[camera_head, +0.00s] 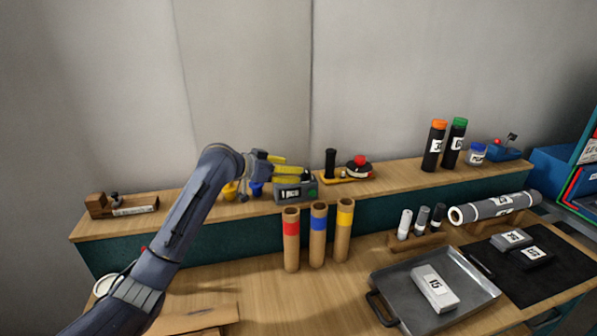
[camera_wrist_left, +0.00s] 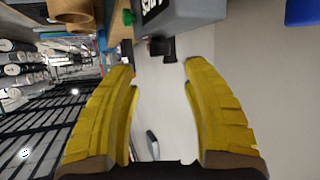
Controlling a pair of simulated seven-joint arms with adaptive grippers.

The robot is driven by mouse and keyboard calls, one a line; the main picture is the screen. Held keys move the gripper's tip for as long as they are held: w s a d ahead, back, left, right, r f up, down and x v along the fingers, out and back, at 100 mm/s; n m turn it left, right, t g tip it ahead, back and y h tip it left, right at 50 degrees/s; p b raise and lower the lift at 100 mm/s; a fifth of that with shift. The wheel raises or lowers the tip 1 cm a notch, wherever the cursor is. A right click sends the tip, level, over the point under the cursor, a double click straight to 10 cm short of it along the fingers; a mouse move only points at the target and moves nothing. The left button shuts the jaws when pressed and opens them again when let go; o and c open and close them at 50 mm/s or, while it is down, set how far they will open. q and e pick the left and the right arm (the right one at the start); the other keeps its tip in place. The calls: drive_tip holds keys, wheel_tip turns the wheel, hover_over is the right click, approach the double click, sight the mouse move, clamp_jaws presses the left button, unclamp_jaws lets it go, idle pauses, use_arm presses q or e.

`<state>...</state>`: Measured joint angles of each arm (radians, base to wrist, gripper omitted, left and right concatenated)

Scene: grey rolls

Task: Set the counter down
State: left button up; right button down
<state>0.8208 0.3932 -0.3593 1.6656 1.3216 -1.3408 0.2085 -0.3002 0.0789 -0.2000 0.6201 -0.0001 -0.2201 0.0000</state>
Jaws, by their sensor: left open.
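The counter (camera_head: 296,191) is a grey box with a white display and a green part on its front. It appears to rest upright on the raised wooden shelf, near its front edge. My left gripper (camera_head: 301,173) has yellow fingers, spread open, just above and behind the counter in the head view. In the left wrist view the counter (camera_wrist_left: 182,14) shows at the top, beyond the fingertips of my left gripper (camera_wrist_left: 158,70). Nothing is between the fingers. My right gripper is not in view.
The raised shelf (camera_head: 400,183) also holds a red-topped device (camera_head: 359,167) on the right and yellow and blue items on the left. Three cardboard tubes (camera_head: 318,235) stand below in front. A metal tray (camera_head: 386,283) lies at front right.

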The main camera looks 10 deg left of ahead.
use_arm(q)
drive_tip(key=shift+v, duration=2.2)
